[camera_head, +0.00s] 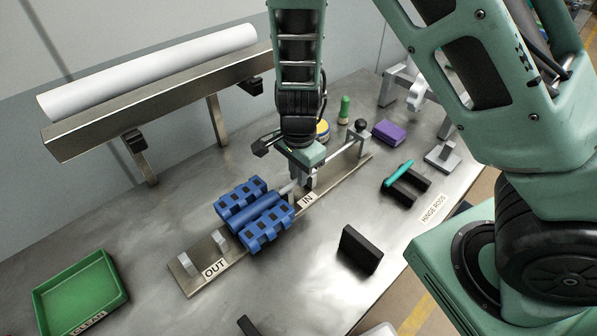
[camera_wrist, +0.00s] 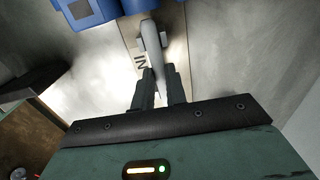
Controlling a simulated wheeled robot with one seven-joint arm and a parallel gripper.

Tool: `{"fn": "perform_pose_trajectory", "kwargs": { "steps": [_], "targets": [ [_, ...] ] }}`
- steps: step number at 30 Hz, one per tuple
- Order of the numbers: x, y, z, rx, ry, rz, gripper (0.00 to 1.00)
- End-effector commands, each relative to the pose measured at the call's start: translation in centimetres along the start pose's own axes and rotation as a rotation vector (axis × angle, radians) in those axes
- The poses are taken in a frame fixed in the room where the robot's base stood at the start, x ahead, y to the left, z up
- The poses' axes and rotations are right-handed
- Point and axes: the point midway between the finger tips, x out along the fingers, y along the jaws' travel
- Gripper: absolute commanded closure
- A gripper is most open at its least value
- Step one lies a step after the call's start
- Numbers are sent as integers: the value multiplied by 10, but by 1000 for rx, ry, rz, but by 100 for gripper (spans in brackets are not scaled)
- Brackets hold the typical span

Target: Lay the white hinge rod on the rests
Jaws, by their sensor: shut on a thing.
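My gripper (camera_head: 308,180) is low over the IN end of a metal strip (camera_head: 345,172), shut on a pale grey-white rod. In the wrist view the rod (camera_wrist: 152,45) runs from between my fingertips (camera_wrist: 160,90) past a grey support towards a blue hinged belt piece (camera_wrist: 92,10). The same blue piece (camera_head: 255,214) lies across the strip in the head view. I cannot tell whether the rod's far end is inside it. Black rests (camera_head: 405,187) stand to the right, with a teal rod (camera_head: 398,172) lying on them.
Grey uprights (camera_head: 187,262) stand at the OUT end. A green tray (camera_head: 82,292) is at lower left. A black block (camera_head: 360,248) stands in front, a purple block (camera_head: 388,132) behind. A large white roll (camera_head: 150,70) lies on a raised beam at the back left.

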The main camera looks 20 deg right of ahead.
Motion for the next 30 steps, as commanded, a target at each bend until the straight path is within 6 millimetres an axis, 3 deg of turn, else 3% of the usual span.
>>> {"fn": "perform_pose_trajectory", "kwargs": {
  "steps": [1, 3, 14, 30],
  "targets": [
    [1, 0, 0, 0, 0, 0, 78],
    [0, 0, 0, 0, 0, 0, 65],
    [-6, 0, 0, -1, 1, -2, 65],
    [-106, -1, 1, -2, 0, -3, 65]
  ]
}}
